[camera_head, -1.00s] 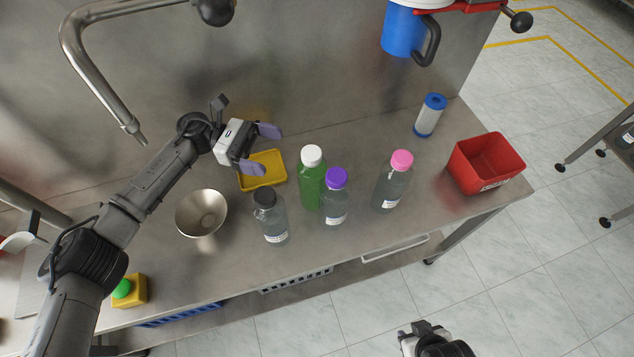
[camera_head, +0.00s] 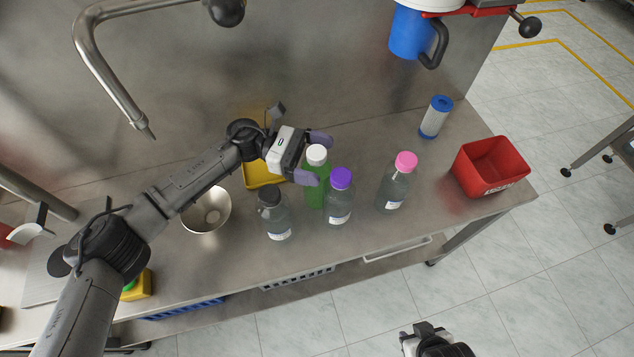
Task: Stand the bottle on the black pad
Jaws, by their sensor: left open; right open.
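Several bottles stand upright on the steel bench: a green one with a white cap (camera_head: 316,155), a clear one with a purple cap (camera_head: 339,203), a clear one with a pink cap (camera_head: 396,185), and a clear one with a black cap (camera_head: 275,216). My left gripper (camera_head: 312,158) is open, its purple-grey fingers on either side of the white cap in this view. I cannot tell whether they touch the bottle. My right gripper (camera_head: 408,341) is low at the bottom edge, off the bench, partly cut off and holding nothing visible. I see no black pad.
A yellow tray (camera_head: 256,180) lies partly hidden behind my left arm. A metal bowl (camera_head: 207,212), a red bin (camera_head: 489,168) and a blue-and-white cylinder (camera_head: 435,117) stand on the bench. A faucet (camera_head: 105,75) overhangs the left. The front right of the bench is clear.

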